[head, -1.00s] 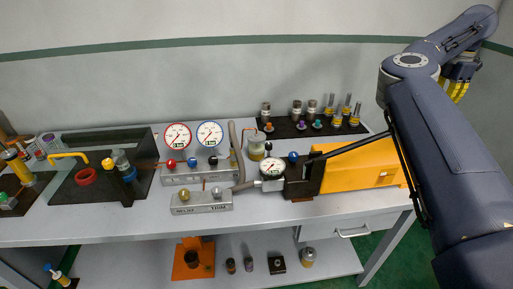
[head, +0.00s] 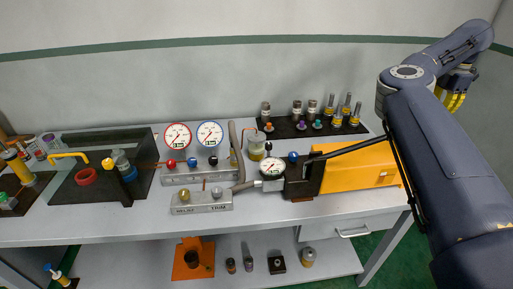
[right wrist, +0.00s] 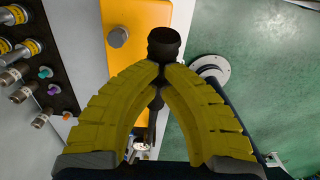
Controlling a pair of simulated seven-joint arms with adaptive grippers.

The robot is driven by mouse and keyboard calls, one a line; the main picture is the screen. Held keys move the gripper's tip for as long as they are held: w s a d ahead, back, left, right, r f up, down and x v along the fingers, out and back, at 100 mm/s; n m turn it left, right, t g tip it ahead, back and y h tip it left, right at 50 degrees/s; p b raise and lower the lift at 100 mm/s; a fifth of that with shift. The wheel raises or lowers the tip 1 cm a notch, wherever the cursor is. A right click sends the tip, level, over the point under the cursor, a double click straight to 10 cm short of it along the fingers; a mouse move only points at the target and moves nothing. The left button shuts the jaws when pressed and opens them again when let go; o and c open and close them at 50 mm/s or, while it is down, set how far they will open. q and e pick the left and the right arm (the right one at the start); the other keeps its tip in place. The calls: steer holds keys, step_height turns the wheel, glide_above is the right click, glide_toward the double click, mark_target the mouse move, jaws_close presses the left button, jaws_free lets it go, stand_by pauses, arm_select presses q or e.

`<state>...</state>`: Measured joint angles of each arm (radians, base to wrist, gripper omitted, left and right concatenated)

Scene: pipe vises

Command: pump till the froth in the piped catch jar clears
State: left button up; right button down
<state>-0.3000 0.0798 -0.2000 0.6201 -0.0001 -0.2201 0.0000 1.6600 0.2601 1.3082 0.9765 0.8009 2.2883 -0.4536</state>
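The hand pump has a yellow-orange body (head: 360,167) and a long black lever (head: 350,147) slanting up to the right, its far end hidden behind my right arm. The piped catch jar (head: 257,149) is a small glass jar with a copper-coloured pipe, left of the pump. Its contents look pale yellowish; froth is too small to make out. My right gripper (right wrist: 160,75) has its yellow fingers closed around the black lever end (right wrist: 164,42), its knob standing out past the fingertips. The pump body (right wrist: 127,35) also shows in the right wrist view. My left gripper is not in view.
A round gauge (head: 272,167) sits by the pump, and red-rimmed (head: 178,136) and blue-rimmed (head: 210,134) gauges stand behind the grey manifold. A dark rack of fittings (head: 312,126) lies behind the pump. The bench's front strip is mostly clear.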

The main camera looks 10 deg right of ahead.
steer(key=shift+d+f, duration=0.15)
steer(key=shift+f, duration=0.5)
steer(key=shift+d+f, duration=0.15)
steer(key=shift+f, duration=0.5)
steer(key=shift+s+d+f, duration=0.1)
steer(key=shift+d+f, duration=0.1)
steer(key=shift+f, duration=0.55)
steer(key=shift+w+d+f, duration=0.1)
steer(key=shift+d+f, duration=0.05)
steer(key=shift+f, duration=0.6)
steer(key=shift+s+d+f, duration=0.1)
steer(key=shift+d+f, duration=0.1)
steer(key=shift+f, duration=0.55)
steer(key=shift+d+f, duration=0.2)
steer(key=shift+f, duration=2.15)
steer(key=shift+a+r, duration=0.25)
steer(key=shift+r, duration=1.7)
steer(key=shift+a+r, duration=0.2)
steer(key=shift+r, duration=1.75)
steer(key=shift+a+r, duration=0.35)
steer(key=shift+r, duration=0.85)
steer(key=shift+a+r, duration=0.35)
steer(key=shift+r, duration=0.9)
steer(key=shift+a+r, duration=0.35)
steer(key=shift+r, duration=0.85)
